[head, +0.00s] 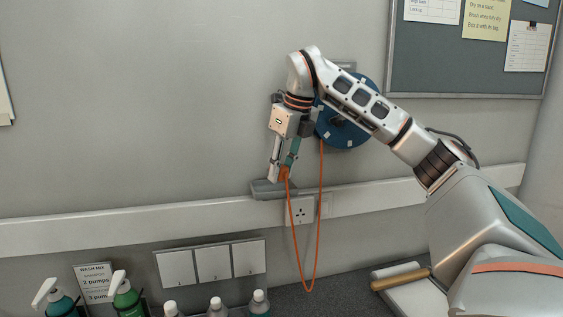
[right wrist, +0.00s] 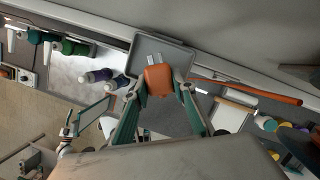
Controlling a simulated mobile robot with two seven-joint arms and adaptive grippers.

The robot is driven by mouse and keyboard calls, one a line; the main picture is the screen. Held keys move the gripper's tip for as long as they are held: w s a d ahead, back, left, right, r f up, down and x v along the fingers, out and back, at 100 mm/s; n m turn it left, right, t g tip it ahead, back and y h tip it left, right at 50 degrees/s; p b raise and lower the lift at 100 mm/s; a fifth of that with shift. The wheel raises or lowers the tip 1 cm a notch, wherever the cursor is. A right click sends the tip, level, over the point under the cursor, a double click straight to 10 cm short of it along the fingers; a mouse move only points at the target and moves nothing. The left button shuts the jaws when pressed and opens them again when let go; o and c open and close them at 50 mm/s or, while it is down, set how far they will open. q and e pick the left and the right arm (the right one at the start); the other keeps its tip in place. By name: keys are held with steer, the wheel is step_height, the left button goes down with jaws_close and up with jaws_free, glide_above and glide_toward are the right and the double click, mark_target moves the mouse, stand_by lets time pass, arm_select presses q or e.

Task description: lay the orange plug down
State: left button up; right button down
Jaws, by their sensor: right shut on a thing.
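The orange plug (head: 285,172) is between the fingertips of my right gripper (head: 281,174), which is shut on it. The plug also shows in the right wrist view (right wrist: 158,79), with its pale metal prongs pointing away from the gripper. The plug is over a small grey tray (head: 262,190) on the wall trunking, and the tray's rim shows behind it in the right wrist view (right wrist: 178,45). I cannot tell whether the plug touches the tray. An orange cable (head: 317,245) hangs from the plug in a long loop up to a blue reel (head: 357,132).
A wall socket (head: 300,211) sits just below and right of the tray. A noticeboard (head: 440,60) hangs upper right.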

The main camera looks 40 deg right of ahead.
steer(key=shift+f, duration=0.95)
stand_by(0.3)
steer(key=c, duration=1.5)
jaws_free()
steer(key=o, duration=0.5)
steer(key=shift+o, duration=0.2)
steer(key=shift+r, duration=3.5)
steer(key=shift+f, duration=0.1)
